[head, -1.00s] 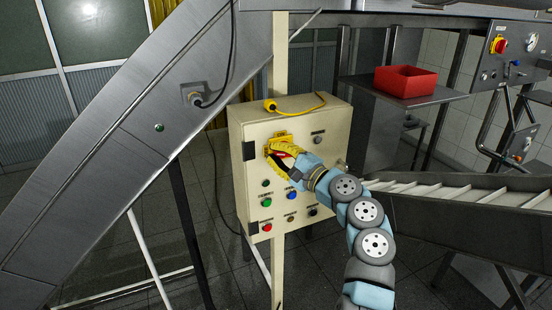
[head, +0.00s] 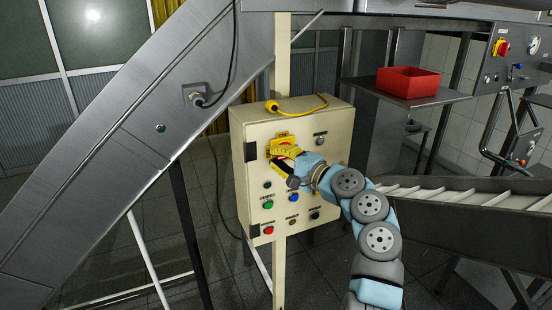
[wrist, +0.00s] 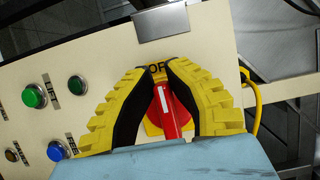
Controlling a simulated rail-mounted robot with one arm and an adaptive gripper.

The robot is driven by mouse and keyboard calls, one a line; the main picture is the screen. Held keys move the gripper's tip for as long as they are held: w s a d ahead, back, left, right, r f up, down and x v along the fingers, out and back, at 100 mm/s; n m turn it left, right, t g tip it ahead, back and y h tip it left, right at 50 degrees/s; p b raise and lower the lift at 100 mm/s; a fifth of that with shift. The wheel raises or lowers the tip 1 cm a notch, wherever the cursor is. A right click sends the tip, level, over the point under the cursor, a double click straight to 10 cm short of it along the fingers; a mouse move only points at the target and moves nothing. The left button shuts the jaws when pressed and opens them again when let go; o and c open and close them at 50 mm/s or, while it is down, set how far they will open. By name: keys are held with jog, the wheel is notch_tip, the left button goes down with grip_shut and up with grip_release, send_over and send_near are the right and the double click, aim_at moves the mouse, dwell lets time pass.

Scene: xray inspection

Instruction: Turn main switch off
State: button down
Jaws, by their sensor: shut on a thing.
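The main switch (wrist: 170,108) is a red rotary knob with a white mark on a yellow plate (head: 283,137). In the wrist view, the knob lies lengthwise between the fingers, its white mark towards the top, where a partly covered label reads "OF". My gripper (wrist: 163,70) has yellow ribbed fingers with black inner pads, one on each side of the knob, and is shut on it. In the head view, my gripper (head: 281,153) is at the upper left of the beige control box (head: 334,127) and hides most of the knob.
Green (head: 268,204) and blue (head: 293,197) buttons and others sit below the switch. A yellow cable (head: 300,107) lies on top of the box. A steel chute (head: 120,130) slopes on the left. A red bin (head: 408,81) stands on a shelf at the right.

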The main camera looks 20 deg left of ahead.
jog(key=shift+w+d+f, duration=0.35)
jog(key=shift+d+f, duration=0.05)
jog(key=shift+f, duration=0.05)
jog(key=c, duration=1.1)
grip_release()
jog(key=shift+s, duration=0.1)
jog(key=shift+c, duration=0.2)
jog(key=shift+o, duration=0.5)
jog(key=shift+r, duration=0.3)
jog(key=shift+a+r, duration=0.1)
jog(key=shift+a, duration=0.05)
jog(key=v, duration=1.2)
